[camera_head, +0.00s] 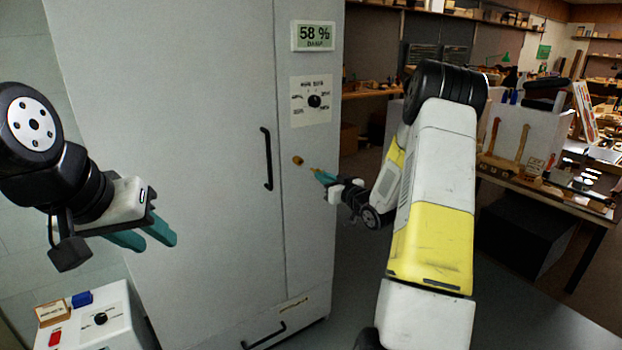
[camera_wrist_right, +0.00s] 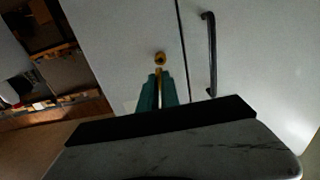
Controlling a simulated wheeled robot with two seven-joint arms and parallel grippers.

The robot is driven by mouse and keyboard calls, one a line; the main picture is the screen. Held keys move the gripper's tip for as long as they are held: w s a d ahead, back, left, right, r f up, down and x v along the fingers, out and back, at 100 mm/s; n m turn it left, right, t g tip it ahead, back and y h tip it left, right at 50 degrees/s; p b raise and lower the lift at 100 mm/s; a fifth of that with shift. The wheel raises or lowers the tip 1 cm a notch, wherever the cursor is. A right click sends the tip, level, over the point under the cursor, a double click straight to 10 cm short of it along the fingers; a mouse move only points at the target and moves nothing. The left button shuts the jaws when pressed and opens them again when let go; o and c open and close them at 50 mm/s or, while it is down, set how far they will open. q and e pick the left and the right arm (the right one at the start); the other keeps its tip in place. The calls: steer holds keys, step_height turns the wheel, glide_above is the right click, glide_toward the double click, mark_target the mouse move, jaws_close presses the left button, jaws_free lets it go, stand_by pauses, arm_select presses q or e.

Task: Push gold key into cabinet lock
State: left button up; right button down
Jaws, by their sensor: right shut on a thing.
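The tall grey cabinet (camera_head: 225,200) stands in front of me with its door closed. Its round gold lock (camera_head: 297,160) sits on the panel right of the black door handle (camera_head: 267,158); the lock also shows in the right wrist view (camera_wrist_right: 159,58). My right gripper (camera_head: 322,176) is shut on the gold key (camera_head: 313,170), which points at the lock. In the right wrist view the key (camera_wrist_right: 159,78) lines up just below the lock; whether its tip touches the lock I cannot tell.
A humidity display (camera_head: 313,36) and a dial plate (camera_head: 311,100) are on the cabinet above the lock. A white box with a dial (camera_head: 98,318) stands at the lower left. A cluttered workbench (camera_head: 545,185) is at the right.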

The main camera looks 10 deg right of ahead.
mark_target(314, 171)
steer(key=shift+x, duration=2.65)
steer(key=shift+x, duration=2.05)
steer(key=c, duration=1.5)
jaws_free()
steer(key=shift+v, duration=3.9)
steer(key=shift+a, duration=0.1)
